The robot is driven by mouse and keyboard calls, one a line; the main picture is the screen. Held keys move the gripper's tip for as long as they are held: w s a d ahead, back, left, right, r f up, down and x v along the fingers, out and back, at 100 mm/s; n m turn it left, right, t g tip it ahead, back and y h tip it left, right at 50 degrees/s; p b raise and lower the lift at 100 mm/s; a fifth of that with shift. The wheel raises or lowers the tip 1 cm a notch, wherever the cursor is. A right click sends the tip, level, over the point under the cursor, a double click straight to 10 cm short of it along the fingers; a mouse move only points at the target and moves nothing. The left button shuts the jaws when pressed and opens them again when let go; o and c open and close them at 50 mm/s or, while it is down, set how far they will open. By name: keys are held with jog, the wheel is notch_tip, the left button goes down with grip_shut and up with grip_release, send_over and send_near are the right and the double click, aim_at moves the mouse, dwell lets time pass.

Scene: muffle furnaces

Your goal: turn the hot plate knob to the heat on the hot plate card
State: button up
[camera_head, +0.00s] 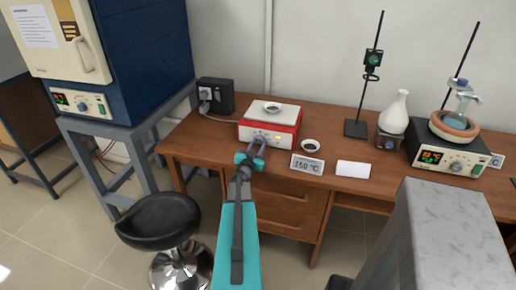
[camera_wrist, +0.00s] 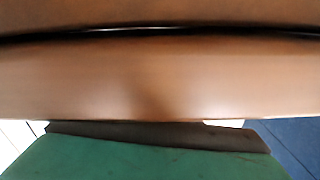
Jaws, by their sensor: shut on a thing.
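The hot plate (camera_head: 283,127) is a red and white box on the wooden desk, with a small dish (camera_head: 272,107) on its top. Its front faces my arm and carries a small lit display (camera_head: 277,138). My gripper (camera_head: 258,146) reaches its front left of the display and is shut on the knob, which the fingers mostly hide. The knob's pointer cannot be read. The hot plate card (camera_head: 307,166) stands right of my gripper at the desk's front and reads 150 °C.
A small bowl (camera_head: 310,146) and a blank white card (camera_head: 353,169) are right of the hot plate. A heating unit (camera_head: 445,153) and a white vase (camera_head: 395,112) stand farther right. A black stool (camera_head: 160,220) is below left, near a blue furnace (camera_head: 150,60).

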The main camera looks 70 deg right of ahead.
jog(key=o, duration=1)
jog(key=shift+o, duration=0.2)
jog(key=shift+a, duration=0.1)
jog(key=a+b, duration=0.2)
jog(key=a, duration=1.1)
jog(key=shift+s+a+b, duration=0.3)
jog(key=shift+s+b, duration=0.05)
jog(key=shift+s, duration=0.05)
